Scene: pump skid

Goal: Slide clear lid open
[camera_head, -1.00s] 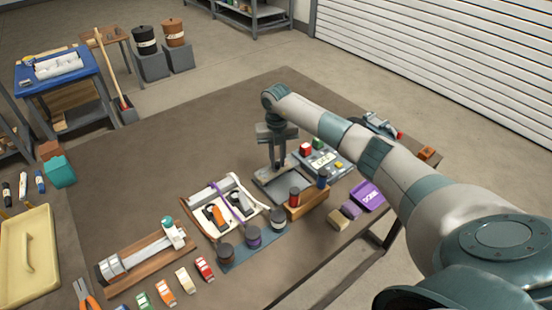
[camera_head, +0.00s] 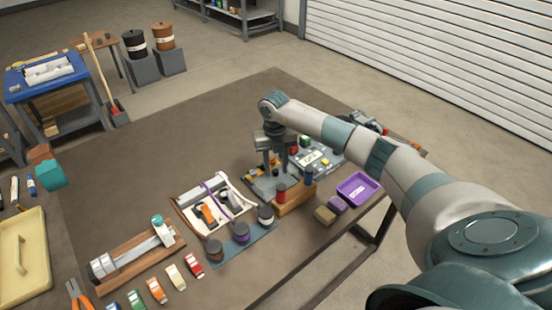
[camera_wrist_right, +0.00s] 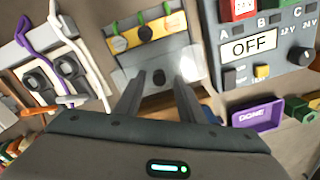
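My right gripper (camera_head: 272,172) points down over a small grey box (camera_wrist_right: 118,77) on the table. In the right wrist view its two fingers (camera_wrist_right: 160,88) stand apart, with a small dark knob (camera_wrist_right: 158,77) between their tips and gaps beside it. The clear lid (camera_wrist_right: 190,63) shows as a faint see-through patch at the box's right side, partly past its edge. At the far end of the box a yellow block (camera_wrist_right: 128,40) with green and dark parts shows. Finger contact with the knob or lid cannot be told. My left gripper is not in view.
A control panel (camera_wrist_right: 262,45) reading OFF stands right of the box. A purple DONE tray (camera_head: 357,188) lies near the table edge. A white-framed hose fixture (camera_head: 212,206) is on the left. A wooden block (camera_head: 295,200) with red and blue cylinders stands in front.

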